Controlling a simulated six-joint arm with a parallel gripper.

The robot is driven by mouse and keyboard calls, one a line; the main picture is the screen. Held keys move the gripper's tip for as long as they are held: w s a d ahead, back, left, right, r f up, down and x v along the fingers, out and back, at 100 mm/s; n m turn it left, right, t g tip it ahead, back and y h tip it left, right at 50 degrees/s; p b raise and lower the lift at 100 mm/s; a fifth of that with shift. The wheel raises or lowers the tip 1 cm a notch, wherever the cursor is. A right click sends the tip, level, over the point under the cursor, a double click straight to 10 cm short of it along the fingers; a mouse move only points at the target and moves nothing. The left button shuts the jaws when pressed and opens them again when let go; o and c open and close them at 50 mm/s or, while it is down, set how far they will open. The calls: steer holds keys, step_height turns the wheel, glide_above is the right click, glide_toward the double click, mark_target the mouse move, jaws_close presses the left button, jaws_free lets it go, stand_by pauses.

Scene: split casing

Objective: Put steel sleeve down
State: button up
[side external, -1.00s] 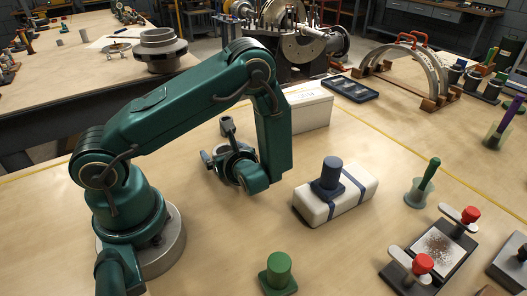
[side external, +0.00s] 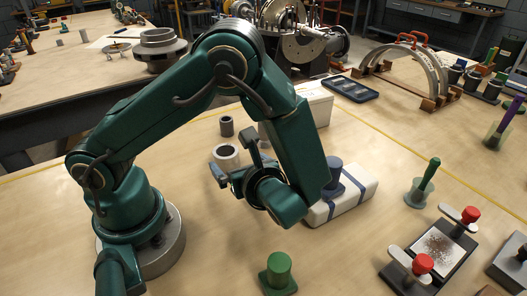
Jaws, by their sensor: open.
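A wide, pale grey sleeve (side external: 226,158) stands upright on the bench in the side external view, its hollow top facing up. A smaller, darker sleeve (side external: 226,127) stands just behind it; which of the two is the steel sleeve I cannot tell for sure. My gripper (side external: 229,176) is open, in front of and to the right of the pale sleeve, and overlaps its lower edge in the picture. Whether they touch cannot be told.
A white block with blue bands (side external: 345,196) and a blue knob (side external: 335,177) lies close to the right of my wrist. A white box (side external: 312,105) stands behind my arm. A green knob (side external: 278,268) is at the front. Bare bench lies left of it.

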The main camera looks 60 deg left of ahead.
steer(key=s+r+n+h, duration=0.1)
steer(key=s+n+g+h, duration=0.1)
steer(key=n, duration=0.1)
steer(key=s+r+n+g+h, duration=0.1)
steer(key=n, duration=0.1)
steer(key=shift+d+r, duration=0.25)
steer(key=shift+r, duration=0.05)
steer(key=s+d+r+n+t+h, duration=0.2)
steer(key=d+r+n+t+h, duration=0.4)
steer(key=n+h, duration=0.4)
step_height(320, 180, up, 3)
steer(key=d+n, duration=0.1)
steer(key=n, duration=0.3)
steer(key=shift+s+f, duration=0.15)
steer(key=shift+s, duration=0.05)
